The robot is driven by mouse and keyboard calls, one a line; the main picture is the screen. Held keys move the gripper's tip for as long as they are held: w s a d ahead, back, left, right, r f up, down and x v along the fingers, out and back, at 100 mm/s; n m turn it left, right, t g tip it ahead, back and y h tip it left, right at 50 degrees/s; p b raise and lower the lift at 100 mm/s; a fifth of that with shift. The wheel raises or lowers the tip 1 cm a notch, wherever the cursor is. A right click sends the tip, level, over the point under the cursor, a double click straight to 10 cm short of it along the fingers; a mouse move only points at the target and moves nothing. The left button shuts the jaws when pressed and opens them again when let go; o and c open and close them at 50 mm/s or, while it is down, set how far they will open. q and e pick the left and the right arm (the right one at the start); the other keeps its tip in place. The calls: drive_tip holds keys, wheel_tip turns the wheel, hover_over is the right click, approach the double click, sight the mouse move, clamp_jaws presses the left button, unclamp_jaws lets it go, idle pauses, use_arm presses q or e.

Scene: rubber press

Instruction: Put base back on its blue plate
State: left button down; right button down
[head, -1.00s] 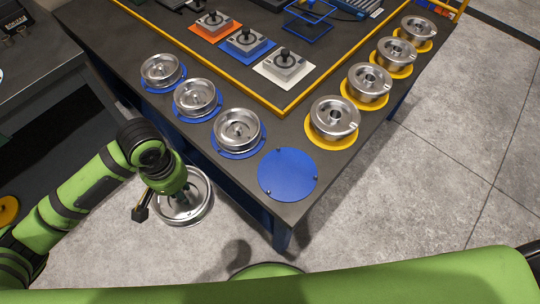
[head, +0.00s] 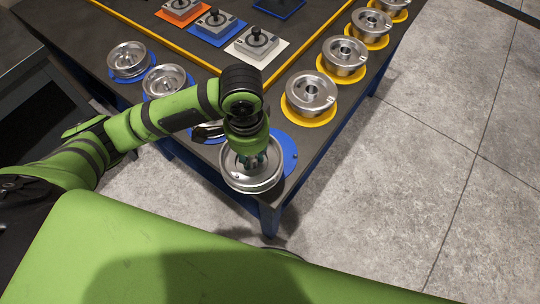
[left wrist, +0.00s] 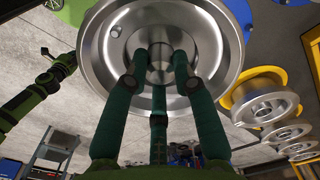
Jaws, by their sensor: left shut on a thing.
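The base, a silver round metal part with a raised rim and a central hub (head: 245,178), hangs from my left gripper (head: 250,160). My left gripper is shut on its hub; the dark green fingers also show on the base (left wrist: 205,35) in the left wrist view. The blue plate (head: 290,152) lies at the table's near corner, partly covered by the base in the head view. The base overlaps the plate's left and near side and reaches past the table edge. I cannot tell its height above the plate. My right gripper (left wrist: 66,62) seems to show small at the left of the wrist view, its fingers unclear.
Other metal bases stand on blue plates along the left edge (head: 127,57) and on yellow plates along the right edge (head: 311,92). My left arm hides one blue-plate place. Open floor lies right of the table (head: 430,180).

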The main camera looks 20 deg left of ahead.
sight(266, 174)
use_arm(q)
drive_tip(key=d+m, duration=0.1)
drive_tip(key=m, duration=0.1)
drive_tip(key=d+m+b, duration=0.1)
drive_tip(key=m, duration=0.2)
drive_tip(key=s+d+m+b, duration=0.1)
drive_tip(key=m, duration=0.1)
drive_tip(key=shift+r+m, duration=0.3)
drive_tip(key=m, duration=0.1)
drive_tip(key=m+b, duration=0.1)
drive_tip(key=m, duration=0.1)
drive_tip(key=s+d+m+b, duration=0.1)
drive_tip(key=shift+r+m, duration=0.25)
drive_tip(key=shift+m, duration=0.65)
drive_tip(key=w+a+f, duration=0.1)
drive_tip(key=w+f, duration=0.1)
drive_tip(key=w, duration=0.1)
drive_tip(key=w+a+f, duration=0.1)
drive_tip(key=w+f, duration=0.1)
drive_tip(key=w, duration=0.2)
drive_tip(key=w+a+f, duration=0.1)
drive_tip(key=w+f, duration=0.1)
drive_tip(key=w, duration=0.2)
drive_tip(key=shift+a+f, duration=0.15)
drive_tip(key=shift+f, duration=0.25)
drive_tip(key=shift+f+p, duration=0.3)
drive_tip(key=shift+f, duration=1.65)
drive_tip(key=shift+f, duration=0.1)
